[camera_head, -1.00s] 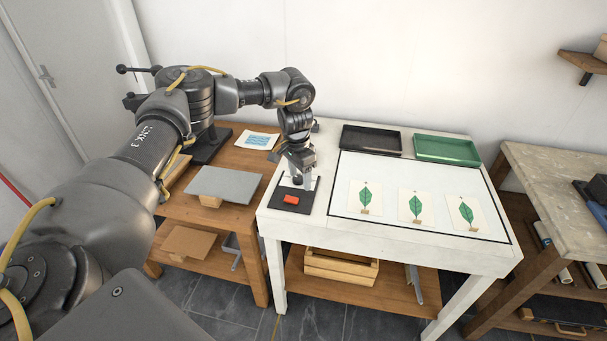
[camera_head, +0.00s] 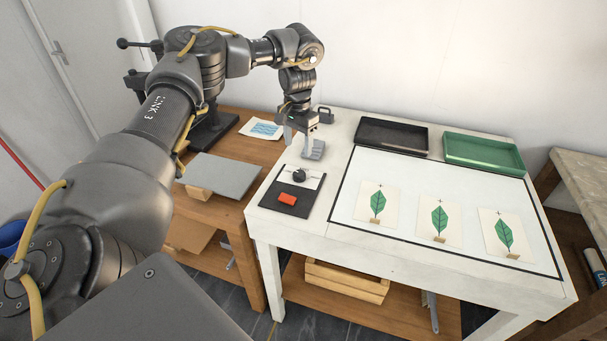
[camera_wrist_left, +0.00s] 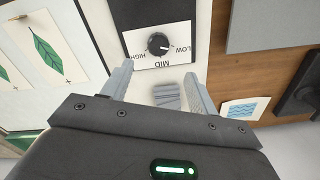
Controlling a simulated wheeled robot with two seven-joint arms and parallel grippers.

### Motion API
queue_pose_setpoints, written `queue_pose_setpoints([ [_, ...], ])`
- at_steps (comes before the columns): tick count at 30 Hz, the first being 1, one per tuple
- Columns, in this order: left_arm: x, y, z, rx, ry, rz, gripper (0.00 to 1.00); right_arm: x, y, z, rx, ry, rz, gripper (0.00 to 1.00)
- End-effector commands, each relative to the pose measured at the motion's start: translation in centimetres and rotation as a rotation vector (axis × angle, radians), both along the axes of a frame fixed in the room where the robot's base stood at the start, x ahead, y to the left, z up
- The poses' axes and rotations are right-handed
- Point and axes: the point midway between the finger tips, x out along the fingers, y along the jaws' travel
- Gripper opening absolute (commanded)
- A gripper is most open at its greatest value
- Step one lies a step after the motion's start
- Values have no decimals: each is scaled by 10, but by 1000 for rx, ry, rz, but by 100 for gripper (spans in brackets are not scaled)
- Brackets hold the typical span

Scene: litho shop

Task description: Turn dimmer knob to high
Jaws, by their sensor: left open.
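The black dimmer knob (camera_head: 300,175) sits on a white-faced panel at the back of a dark control box (camera_head: 305,209), near the left edge of the white table. It also shows in the left wrist view (camera_wrist_left: 158,43), with HIGH on its left, LOW on its right and MID below, upside down. A white mark shows on the knob's right side in that view, roughly towards LOW; its exact angle is hard to tell. My left gripper (camera_head: 302,143) is open and empty, behind the knob and apart from it. My right gripper is not in view.
A red switch (camera_head: 287,199) is on the box in front of the knob. Leaf prints (camera_head: 439,220) lie on the light panel to the right. Black (camera_head: 392,136) and green (camera_head: 483,152) trays stand behind it. A wooden side table (camera_head: 236,150) is left.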

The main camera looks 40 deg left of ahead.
Motion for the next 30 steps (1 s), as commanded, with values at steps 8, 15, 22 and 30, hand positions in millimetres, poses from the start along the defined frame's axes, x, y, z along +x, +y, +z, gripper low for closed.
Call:
queue_pose_setpoints([
  [8,4,-6,-19,-1,2,-11,59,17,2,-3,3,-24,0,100],
  [15,2,-5,-65,-2,3,-6,59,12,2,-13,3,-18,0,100],
  [22,1,-3,-95,0,3,-5,59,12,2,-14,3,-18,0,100],
  [30,2,-3,-107,0,0,-5,59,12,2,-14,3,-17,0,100],
])
